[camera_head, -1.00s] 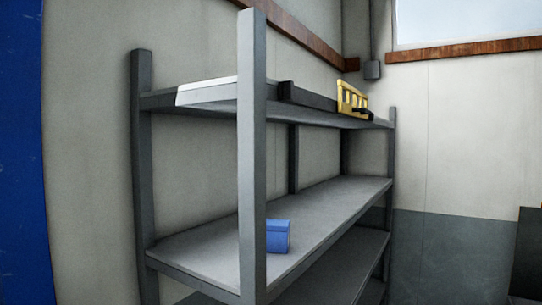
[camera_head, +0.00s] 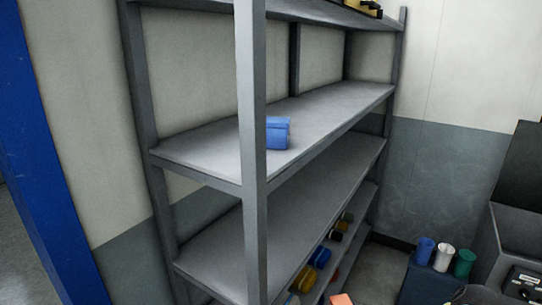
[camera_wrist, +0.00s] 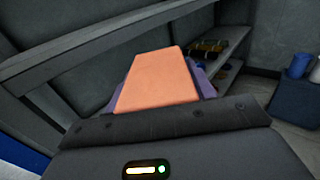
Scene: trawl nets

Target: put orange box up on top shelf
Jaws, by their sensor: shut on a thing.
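The orange box (camera_wrist: 163,78) fills the middle of the wrist view, held at the end of my gripper (camera_wrist: 160,98). Purple finger pads show on both sides of it, and the gripper is shut on it. In the head view, only a small part of the orange box (camera_head: 341,300) shows at the bottom edge. The grey shelf unit (camera_head: 252,200) stands in front. Its top shelf (camera_head: 310,12) is at the upper edge of the head view and mostly cut off.
A blue box (camera_head: 278,133) sits on an upper shelf behind the front post. Several colored items (camera_head: 322,257) lie on a low shelf. Blue, white and green cups (camera_head: 444,257) stand at the right. A blue post (camera_head: 45,150) is at the left.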

